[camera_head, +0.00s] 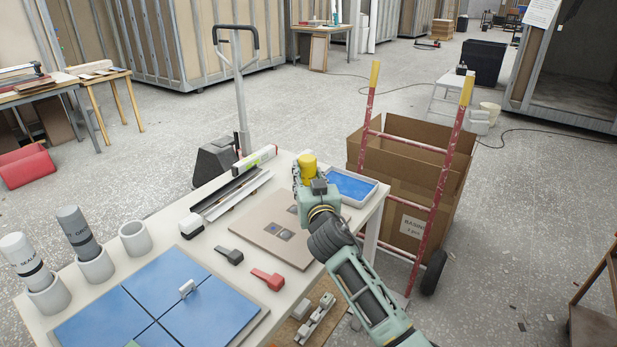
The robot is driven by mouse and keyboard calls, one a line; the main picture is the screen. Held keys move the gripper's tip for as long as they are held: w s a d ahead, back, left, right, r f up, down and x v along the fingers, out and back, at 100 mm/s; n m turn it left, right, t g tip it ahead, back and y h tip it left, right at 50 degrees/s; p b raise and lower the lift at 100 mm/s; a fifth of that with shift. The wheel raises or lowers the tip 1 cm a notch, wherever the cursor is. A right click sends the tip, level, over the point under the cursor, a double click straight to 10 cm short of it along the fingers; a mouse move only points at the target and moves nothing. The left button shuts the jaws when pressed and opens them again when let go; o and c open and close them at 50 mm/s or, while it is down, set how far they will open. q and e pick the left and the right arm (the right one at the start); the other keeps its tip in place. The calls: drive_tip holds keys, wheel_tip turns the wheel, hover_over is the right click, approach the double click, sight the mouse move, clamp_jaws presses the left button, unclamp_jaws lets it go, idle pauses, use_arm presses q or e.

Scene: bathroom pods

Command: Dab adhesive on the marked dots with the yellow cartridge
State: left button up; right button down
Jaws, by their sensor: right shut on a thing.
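The yellow cartridge (307,162) shows beyond my right gripper (309,180), near the far right part of the table. My right gripper is shut on it, and the gripper and wrist hide its lower part and tip. A beige board (263,240) lies flat on the table below and to the left of the gripper. It carries small dark squares with pale marks (285,234), partly covered by my right arm. I cannot tell whether the cartridge touches anything. My left gripper is not in view.
A blue-bottomed tray (353,186) sits right of the gripper. White and grey cartridges stand in holders (96,265) at left. Blue tiles (180,283), a red tool (267,279) and a black tool (229,255) lie in front. A red hand truck (406,143) stands beyond the table.

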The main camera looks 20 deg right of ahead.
sight(309, 165)
drive_tip(key=shift+f, duration=0.2)
wheel_tip(309, 165, up, 2)
drive_tip(key=shift+p, duration=0.95)
drive_tip(key=shift+r+p, duration=0.7)
drive_tip(key=shift+r, duration=0.4)
